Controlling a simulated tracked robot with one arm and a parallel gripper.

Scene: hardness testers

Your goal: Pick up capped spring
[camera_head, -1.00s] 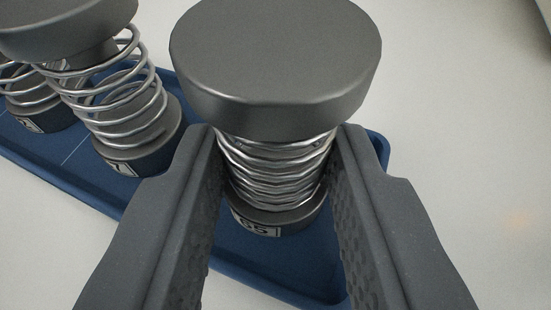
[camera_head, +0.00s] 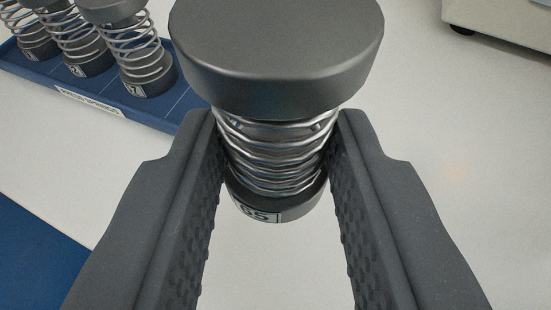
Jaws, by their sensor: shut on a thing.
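A capped spring (camera_head: 275,150) stands upright between my gripper's fingers, with a wide dark grey cap on top, a shiny coil below it and a dark base with a label reading 65. My gripper (camera_head: 278,140) is shut on this spring at its coil, just under the cap. The spring is held up off the tray, with the pale table showing below its base. Several other capped springs (camera_head: 138,50) stand in the blue tray (camera_head: 178,112) at the upper left.
The tray has a white label strip on its front edge. A blue surface (camera_head: 30,255) lies at the lower left. The corner of a light-coloured machine (camera_head: 505,20) with a dark foot is at the upper right. The pale table (camera_head: 470,150) is clear at right.

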